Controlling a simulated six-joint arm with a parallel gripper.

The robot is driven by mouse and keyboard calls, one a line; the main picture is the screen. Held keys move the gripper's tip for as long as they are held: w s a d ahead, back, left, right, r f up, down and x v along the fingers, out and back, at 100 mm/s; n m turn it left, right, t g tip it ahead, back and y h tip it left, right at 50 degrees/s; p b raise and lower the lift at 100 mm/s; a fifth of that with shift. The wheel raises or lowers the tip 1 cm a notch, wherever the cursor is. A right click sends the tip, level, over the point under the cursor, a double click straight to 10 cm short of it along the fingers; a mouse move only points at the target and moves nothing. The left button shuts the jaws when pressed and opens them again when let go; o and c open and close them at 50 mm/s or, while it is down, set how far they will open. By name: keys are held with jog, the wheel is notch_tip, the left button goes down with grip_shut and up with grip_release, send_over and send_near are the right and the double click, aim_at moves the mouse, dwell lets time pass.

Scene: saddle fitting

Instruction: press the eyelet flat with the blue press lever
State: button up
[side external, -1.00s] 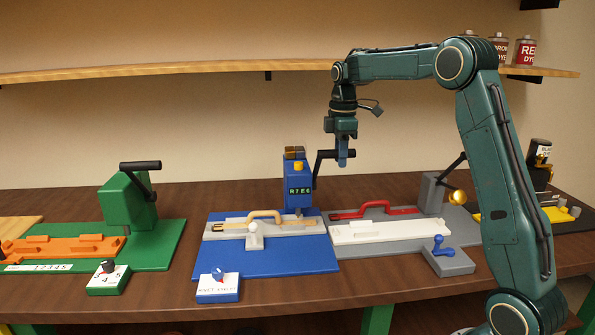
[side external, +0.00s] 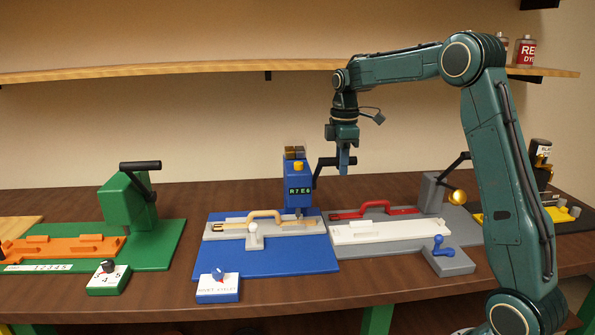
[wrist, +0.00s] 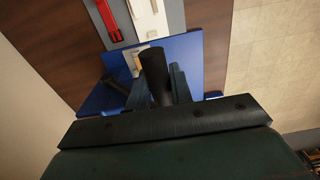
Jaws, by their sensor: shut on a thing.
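The blue press (side external: 298,174) stands at the back of a blue base plate (side external: 270,262), with a small display reading "R7E6". Its black lever (side external: 323,163) sticks out to the right. My gripper (side external: 344,168) is shut on the lever's black handle, which also shows close up in the wrist view (wrist: 157,75). Under the press lies a grey fixture (side external: 225,234) holding a tan strap-like part (side external: 264,214). The eyelet is too small or too hidden to make out.
A green press (side external: 127,205) with an orange fixture stands at the left. A grey station with a red-handled clamp (side external: 375,208) and a white block (side external: 390,231) adjoins at the right. A blue control box (side external: 218,289) sits in front. A wooden shelf (side external: 200,71) runs behind.

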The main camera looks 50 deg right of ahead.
jog(key=shift+a+f, duration=0.1)
jog(key=shift+f, duration=0.05)
jog(key=shift+s+a+f, duration=0.4)
jog(key=shift+s+f, duration=0.1)
jog(key=shift+f, duration=0.2)
jog(key=shift+s+a+f, duration=0.25)
jog(key=shift+f, duration=0.2)
jog(key=shift+s+a+f, duration=0.2)
jog(key=shift+f, duration=0.35)
